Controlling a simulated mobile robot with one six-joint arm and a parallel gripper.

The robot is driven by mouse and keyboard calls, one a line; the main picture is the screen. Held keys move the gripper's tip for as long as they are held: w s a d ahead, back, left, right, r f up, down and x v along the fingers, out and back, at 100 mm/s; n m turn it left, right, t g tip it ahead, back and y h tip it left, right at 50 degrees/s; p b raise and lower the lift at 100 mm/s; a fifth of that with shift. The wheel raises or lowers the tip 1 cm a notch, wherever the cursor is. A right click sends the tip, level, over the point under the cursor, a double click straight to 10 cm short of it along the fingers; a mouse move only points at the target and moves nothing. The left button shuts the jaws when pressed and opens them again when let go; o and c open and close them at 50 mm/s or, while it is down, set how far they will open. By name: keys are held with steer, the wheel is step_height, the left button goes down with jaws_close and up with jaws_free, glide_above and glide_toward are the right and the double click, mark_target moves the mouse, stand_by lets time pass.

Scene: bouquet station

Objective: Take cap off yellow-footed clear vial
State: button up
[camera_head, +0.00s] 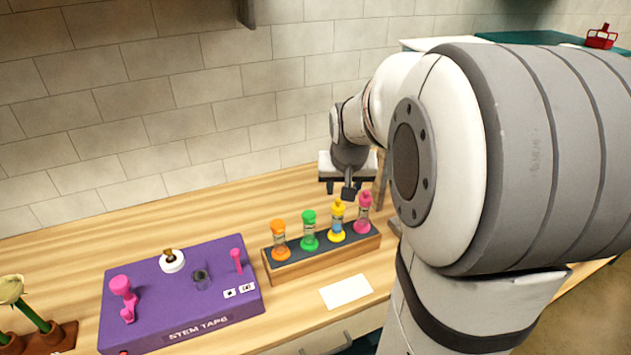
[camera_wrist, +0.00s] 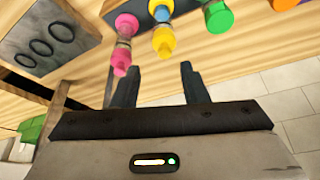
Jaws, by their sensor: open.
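The yellow-footed clear vial (camera_head: 337,225) stands upright in the dark-topped wooden rack (camera_head: 318,262), between the green and pink vials. Its yellow cap (camera_head: 339,208) is on its top. In the wrist view the yellow cap (camera_wrist: 163,40) shows beyond my fingertips, roughly in line with the gap between them. My gripper (camera_wrist: 158,70) is open with nothing between its fingers. In the head view my gripper (camera_head: 348,191) is above and behind the rack's right part, apart from the cap.
The orange vial (camera_head: 279,240), green vial (camera_head: 309,231) and pink vial (camera_head: 363,212) share the rack; the pink one is close beside the yellow. A purple stem tape box (camera_head: 180,290) stands left. A white card (camera_head: 346,291) lies in front. A tiled wall is behind.

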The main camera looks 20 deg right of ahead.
mark_target(338, 200)
steer(key=x, duration=0.3)
steer(key=p+x, duration=0.1)
steer(key=shift+w+a+f, duration=0.1)
steer(key=shift+a+f, duration=0.15)
steer(key=shift+f, duration=0.1)
jaws_close()
